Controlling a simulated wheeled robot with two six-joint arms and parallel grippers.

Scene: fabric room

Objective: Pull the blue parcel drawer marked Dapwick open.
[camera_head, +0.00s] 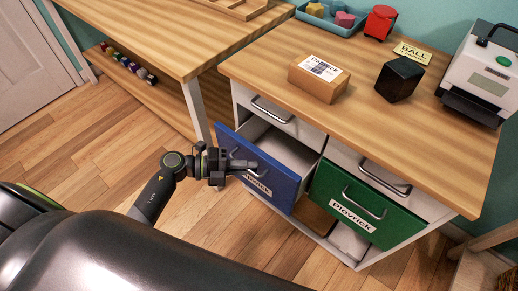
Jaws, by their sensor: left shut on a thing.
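The blue drawer (284,187) stands pulled out of the white cabinet, with its pale inside showing behind the front. Its white label (257,183) is partly hidden by my gripper; the visible end reads like "wick". My left gripper (248,165) is shut on the metal handle of the blue drawer, at the front's middle. The rest of the handle is mostly hidden behind the fingers. My right gripper is not in view.
Beside it is a green drawer (338,193) labelled "Plovrick". On the top stand a labelled cardboard parcel (311,87), a black cube (398,80), a yellow card (413,53), a blue tray (329,25) and a white machine (486,75). Floor at left is clear.

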